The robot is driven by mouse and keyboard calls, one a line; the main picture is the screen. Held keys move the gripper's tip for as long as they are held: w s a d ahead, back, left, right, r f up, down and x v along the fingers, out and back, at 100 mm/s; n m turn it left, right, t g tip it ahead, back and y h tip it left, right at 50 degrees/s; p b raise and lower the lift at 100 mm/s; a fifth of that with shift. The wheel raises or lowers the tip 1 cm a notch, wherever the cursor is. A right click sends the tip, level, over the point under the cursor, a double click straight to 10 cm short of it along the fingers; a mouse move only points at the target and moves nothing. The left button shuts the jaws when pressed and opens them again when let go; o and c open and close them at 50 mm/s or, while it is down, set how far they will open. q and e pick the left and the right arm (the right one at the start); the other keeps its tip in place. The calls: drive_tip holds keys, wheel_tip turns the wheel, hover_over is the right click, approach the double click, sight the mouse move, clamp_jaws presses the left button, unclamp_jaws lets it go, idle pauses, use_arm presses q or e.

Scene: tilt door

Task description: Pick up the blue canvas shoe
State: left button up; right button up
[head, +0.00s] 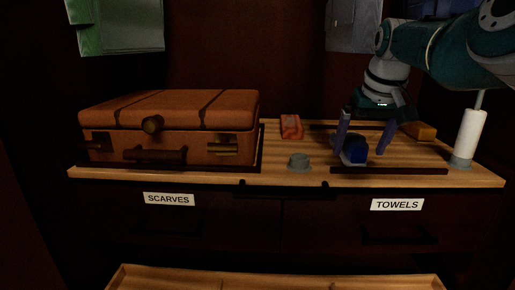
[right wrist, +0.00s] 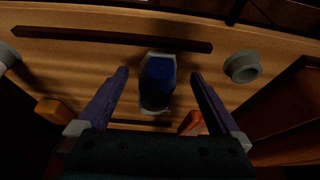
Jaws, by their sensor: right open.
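The blue canvas shoe (head: 354,152) stands on the wooden top, right of centre, with a pale sole edge. In the right wrist view the shoe (right wrist: 158,82) lies lengthwise between the two fingers, with gaps on both sides. My right gripper (head: 362,150) points down over the shoe, open, one finger to each side of it. It also shows in the right wrist view (right wrist: 159,74). In the head view the fingers partly cover the shoe. My left gripper is not in view.
A brown suitcase (head: 170,142) fills the left of the top. A grey cup-like piece (head: 299,163), a red-orange box (head: 291,127), an orange block (head: 420,131) and a white roll on a stand (head: 468,135) surround the shoe. A dark strip (head: 390,171) runs along the front.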

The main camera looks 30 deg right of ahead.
drive_tip(key=shift+r, duration=0.1)
drive_tip(key=shift+c, duration=0.2)
drive_tip(key=c, duration=1.4)
drive_tip(key=shift+c, duration=0.3)
drive_tip(key=shift+r, duration=0.1)
